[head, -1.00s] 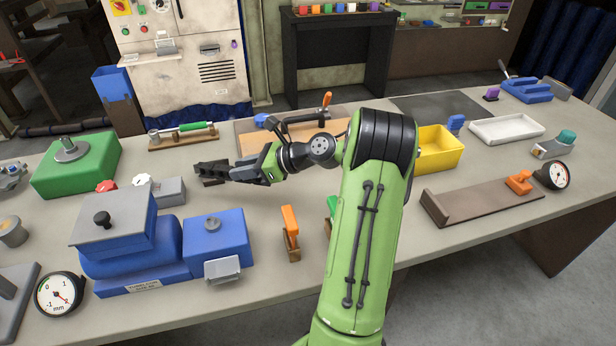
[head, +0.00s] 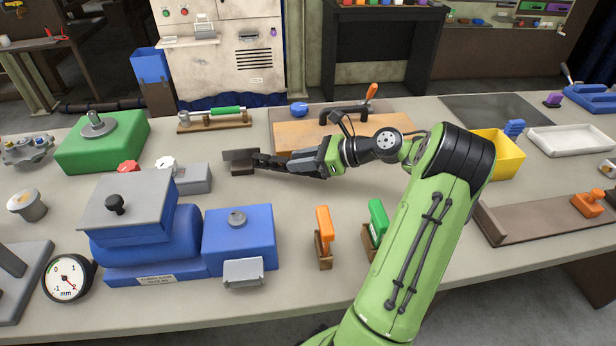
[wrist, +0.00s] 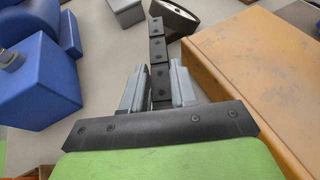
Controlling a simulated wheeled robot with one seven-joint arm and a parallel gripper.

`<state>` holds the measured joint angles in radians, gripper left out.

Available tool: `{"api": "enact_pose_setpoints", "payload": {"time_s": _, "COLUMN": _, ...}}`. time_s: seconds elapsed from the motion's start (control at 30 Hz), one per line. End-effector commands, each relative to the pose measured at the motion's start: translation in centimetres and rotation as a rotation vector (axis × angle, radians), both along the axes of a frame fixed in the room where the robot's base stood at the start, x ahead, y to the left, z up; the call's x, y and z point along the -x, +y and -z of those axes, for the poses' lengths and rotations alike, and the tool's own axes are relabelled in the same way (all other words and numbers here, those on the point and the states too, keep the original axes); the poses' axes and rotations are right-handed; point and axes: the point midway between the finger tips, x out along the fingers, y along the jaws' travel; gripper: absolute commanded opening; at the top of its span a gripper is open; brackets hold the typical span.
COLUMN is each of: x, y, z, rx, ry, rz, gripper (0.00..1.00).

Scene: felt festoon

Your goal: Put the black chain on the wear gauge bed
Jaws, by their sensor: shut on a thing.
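The black chain (wrist: 158,48) shows in the wrist view as dark linked plates running out between the two grey fingers. My gripper (wrist: 160,85) is shut on it. The long brown tray with an orange slider, apparently the wear gauge bed (head: 530,222), lies at the right, far from my gripper and partly cut off by the picture edge.
A wooden board (head: 300,135) with a clamp lies behind my gripper. A blue model locomotive (head: 145,240) stands in front to the left. A yellow bin (head: 495,160) and white tray (head: 570,140) are right.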

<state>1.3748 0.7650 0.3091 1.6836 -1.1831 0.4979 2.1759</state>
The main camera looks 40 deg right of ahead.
Motion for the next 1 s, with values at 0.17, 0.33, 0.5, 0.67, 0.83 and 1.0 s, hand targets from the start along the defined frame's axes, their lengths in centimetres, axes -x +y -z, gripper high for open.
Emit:
{"api": "enact_pose_setpoints", "payload": {"time_s": 0.17, "x": 0.0, "y": 0.0, "z": 3.8, "rx": -0.001, "ry": -0.001, "rz": -0.001, "gripper": 0.00}}
{"api": "enact_pose_setpoints", "payload": {"time_s": 0.33, "x": 0.0, "y": 0.0, "z": 3.6, "rx": 0.002, "ry": -0.001, "rz": -0.001, "gripper": 0.00}}
{"api": "enact_pose_setpoints", "payload": {"time_s": 0.5, "x": 0.0, "y": 0.0, "z": 3.7, "rx": 0.001, "ry": 0.001, "rz": 0.000, "gripper": 0.35}}
{"api": "enact_pose_setpoints", "payload": {"time_s": 0.67, "x": 0.0, "y": 0.0, "z": 3.7, "rx": 0.001, "ry": -0.001, "rz": 0.000, "gripper": 0.53}}
{"api": "enact_pose_setpoints", "payload": {"time_s": 0.83, "x": 0.0, "y": 0.0, "z": 3.7, "rx": 0.001, "ry": -0.001, "rz": 0.000, "gripper": 0.53}}
{"api": "enact_pose_setpoints", "payload": {"time_s": 1.0, "x": 0.9, "y": -0.7, "z": 2.9, "rx": 0.001, "ry": 0.000, "rz": 0.004, "gripper": 0.53}}
